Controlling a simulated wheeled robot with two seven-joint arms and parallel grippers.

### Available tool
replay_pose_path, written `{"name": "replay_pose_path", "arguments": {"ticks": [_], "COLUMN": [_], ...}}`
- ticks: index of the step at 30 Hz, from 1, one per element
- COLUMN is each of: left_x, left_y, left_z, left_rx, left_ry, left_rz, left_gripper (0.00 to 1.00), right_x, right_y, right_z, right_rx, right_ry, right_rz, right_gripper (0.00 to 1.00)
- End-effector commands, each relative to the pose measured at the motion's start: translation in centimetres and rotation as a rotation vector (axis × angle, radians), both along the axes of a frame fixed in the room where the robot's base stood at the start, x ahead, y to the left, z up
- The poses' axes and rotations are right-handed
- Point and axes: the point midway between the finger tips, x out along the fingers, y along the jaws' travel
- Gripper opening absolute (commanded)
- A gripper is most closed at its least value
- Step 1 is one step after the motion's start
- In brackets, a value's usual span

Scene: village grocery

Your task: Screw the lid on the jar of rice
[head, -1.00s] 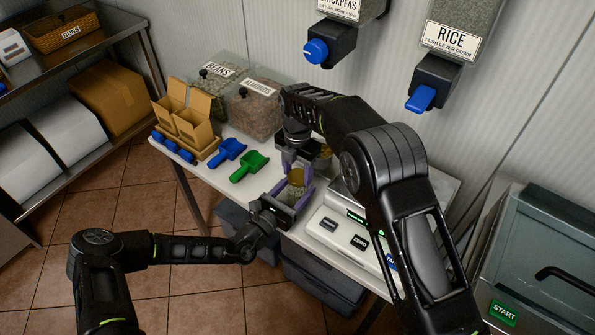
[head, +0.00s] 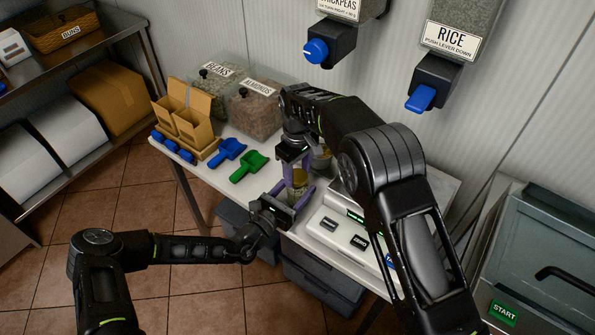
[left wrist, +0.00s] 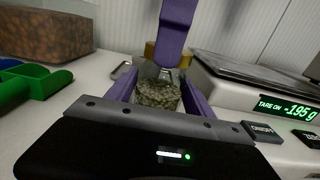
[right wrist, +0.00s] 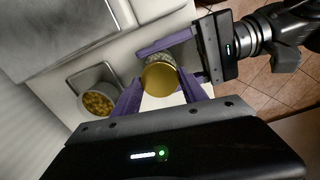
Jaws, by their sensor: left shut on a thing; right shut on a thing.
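The jar of rice (left wrist: 158,94) is clear, with grainy pale contents, and stands upright between the purple fingers of my left gripper (head: 293,199), shut on its sides. The gold lid (right wrist: 160,78) sits at the jar's mouth, seen from above in the right wrist view; it also shows partly behind a purple finger in the left wrist view (left wrist: 152,50). My right gripper (right wrist: 158,90) comes from above and is shut on the lid. Whether the lid's thread is engaged is hidden. In the head view the right arm and fingers cover part of the jar.
A white scale (head: 345,238) stands close on the right, its display reading about -195 g. A jar of chickpeas (right wrist: 97,103) is behind. Green (head: 250,166) and blue (head: 228,150) scoops lie left. Almonds (head: 255,110) and beans (head: 222,85) bins stand at the back.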

Motion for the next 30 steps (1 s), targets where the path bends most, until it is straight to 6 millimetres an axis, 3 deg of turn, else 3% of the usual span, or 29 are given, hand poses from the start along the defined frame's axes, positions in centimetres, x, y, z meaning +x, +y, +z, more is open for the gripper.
{"name": "replay_pose_path", "arguments": {"ticks": [18, 21, 25, 26, 30], "left_x": [-0.04, -0.04, -0.05, -0.05, -0.04], "left_y": [-0.04, -0.04, -0.05, -0.05, -0.04], "left_z": [0.00, 0.00, -0.01, -0.01, -0.01], "left_rx": [0.000, 0.000, 0.000, 0.000, 0.000], "left_ry": [0.000, 0.000, 0.000, 0.000, 0.000], "left_rz": [-0.001, -0.001, -0.001, -0.001, -0.001], "left_gripper": [0.00, 0.00, 0.00, 0.00, 0.00], "right_x": [0.05, 0.05, 0.05, 0.05, 0.03], "right_y": [0.02, -0.01, 0.01, 0.01, 0.00], "right_z": [-0.07, -0.07, -0.07, -0.07, -0.08], "right_rx": [0.000, 0.000, 0.001, 0.001, 0.000], "right_ry": [-0.003, -0.002, -0.001, -0.001, 0.000], "right_rz": [-1.691, -1.833, -1.825, -1.825, -1.824], "right_gripper": [0.02, 0.02, 0.02, 0.53, 0.64]}}
